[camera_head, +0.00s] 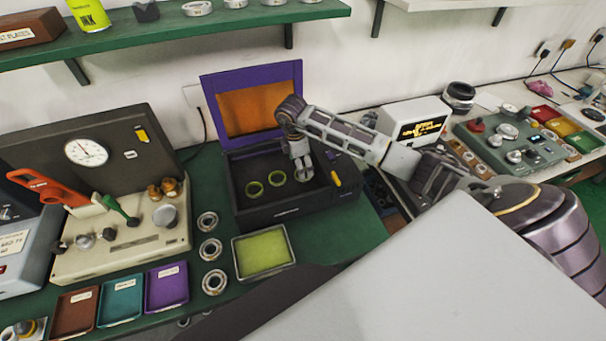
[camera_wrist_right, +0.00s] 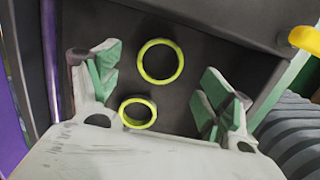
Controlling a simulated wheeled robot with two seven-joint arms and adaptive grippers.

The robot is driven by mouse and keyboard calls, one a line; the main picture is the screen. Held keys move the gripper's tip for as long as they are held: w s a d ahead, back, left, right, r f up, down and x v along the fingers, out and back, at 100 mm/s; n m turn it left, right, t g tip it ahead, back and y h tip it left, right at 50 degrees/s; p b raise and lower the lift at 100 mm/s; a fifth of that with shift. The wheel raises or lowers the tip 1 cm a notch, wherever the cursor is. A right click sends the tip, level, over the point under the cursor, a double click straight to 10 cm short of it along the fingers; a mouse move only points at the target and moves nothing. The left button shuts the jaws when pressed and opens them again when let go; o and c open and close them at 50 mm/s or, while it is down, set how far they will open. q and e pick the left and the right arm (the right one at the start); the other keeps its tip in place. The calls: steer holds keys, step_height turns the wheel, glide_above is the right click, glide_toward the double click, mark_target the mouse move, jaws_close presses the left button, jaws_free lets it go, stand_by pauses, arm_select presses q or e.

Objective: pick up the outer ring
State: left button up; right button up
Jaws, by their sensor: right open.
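Two yellow-green rings lie apart on the dark floor of an open black box (camera_head: 262,218) with a raised purple-framed lid. My left gripper is not in view.
The box walls and upright lid (camera_head: 252,105) surround the rings. A yellow handle (camera_head: 336,179) is at the box's right. A yellow-green tray (camera_head: 262,252) stands in front. Several metal bearings (camera_head: 210,250) line the left. A gauge machine (camera_head: 120,235) stands further left.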

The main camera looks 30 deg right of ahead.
steer(key=shift+d+f+p, duration=0.2)
steer(key=shift+f+p, duration=0.2)
steer(key=shift+f, duration=1.55)
steer(key=shift+c, duration=0.5)
steer(key=c, duration=1.1)
steer(key=shift+r, duration=0.1)
steer(key=shift+r+b, duration=0.8)
steer(key=shift+r, duration=4.15)
